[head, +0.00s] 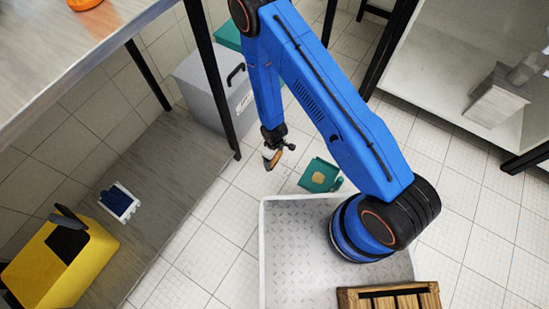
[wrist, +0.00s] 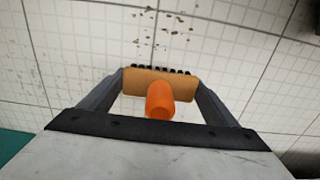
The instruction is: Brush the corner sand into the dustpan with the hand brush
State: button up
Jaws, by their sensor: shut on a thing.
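My gripper (head: 275,146) is shut on the hand brush (head: 272,159), which hangs above the tiled floor. In the wrist view the brush (wrist: 160,84) has a tan wooden block between the two fingers (wrist: 160,92), an orange handle pointing toward the camera, and dark bristles on its far side. Scattered brown sand crumbs (wrist: 163,28) lie on the tiles beyond the bristles. The teal dustpan (head: 333,183) lies on the floor to the right of the brush, with a tan patch in it. I cannot tell whether the bristles touch the floor.
A grey box (head: 205,88) with a black handle stands on the left behind the table's black leg (head: 212,80). A yellow case (head: 45,262) stands on the lower shelf (head: 165,200). My own metal deck and a wooden crate (head: 390,296) are at the bottom. Bare tiles surround the dustpan.

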jog(key=shift+f, duration=1.05)
jog(key=shift+s+d, duration=0.6)
jog(key=shift+d, duration=0.25)
jog(key=shift+s+d, duration=0.55)
jog(key=shift+d, duration=0.35)
jog(key=shift+s+d, duration=0.6)
jog(key=shift+d, duration=0.25)
jog(key=shift+d, duration=0.1)
jog(key=shift+s+d, duration=0.55)
jog(key=shift+d, duration=0.25)
jog(key=shift+s+d, duration=0.55)
jog(key=shift+d, duration=0.3)
jog(key=shift+s+d, duration=0.55)
jog(key=shift+d, duration=0.25)
jog(key=shift+r, duration=1.4)
